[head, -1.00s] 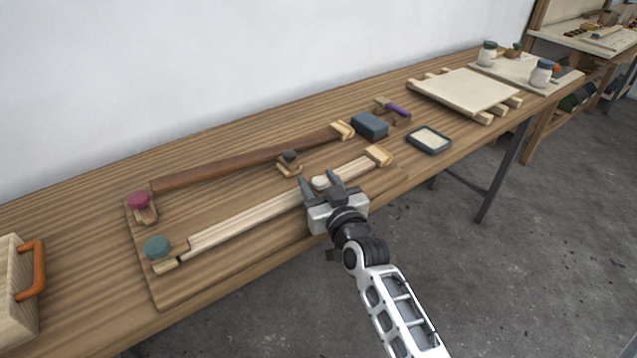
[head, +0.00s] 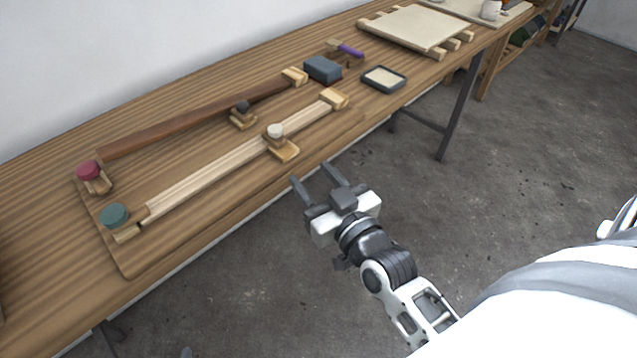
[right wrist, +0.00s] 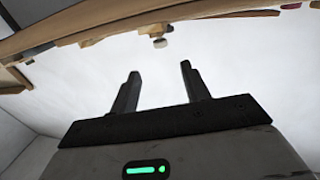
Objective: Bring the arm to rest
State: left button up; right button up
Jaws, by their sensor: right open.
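My right gripper (head: 320,180) is open and empty, off the front edge of the workbench (head: 60,285). Its fingers point toward the bench in the head view. In the right wrist view its two fingers (right wrist: 160,88) stand apart with nothing between them. The nearest thing on the bench is the pale wooden strip (head: 205,180) with a cream knob (head: 276,131) at its middle block, apart from the fingers. My left gripper is not in view.
A dark brown strip (head: 190,128) lies behind the pale one. A red knob (head: 88,169), a teal knob (head: 113,215), a blue-grey block (head: 323,69), a shallow tray (head: 384,79) and a slatted board (head: 415,28) are on the bench. The floor (head: 480,190) in front looks clear.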

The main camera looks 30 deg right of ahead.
jog(key=shift+s, duration=0.5)
jog(key=s+a+f+n+g+y, duration=0.1)
jog(key=s+a+f+g, duration=0.1)
jog(key=s+f+g, duration=0.2)
jog(key=s+a+f+n+g+y, duration=0.1)
jog(key=s+a+f+g, duration=0.2)
jog(key=s+f, duration=0.3)
notch_tip(320, 180, down, 5)
jog(key=shift+a+f+g, duration=0.15)
jog(key=shift+f+g, duration=0.05)
jog(key=shift+g, duration=0.2)
dwell(2.9)
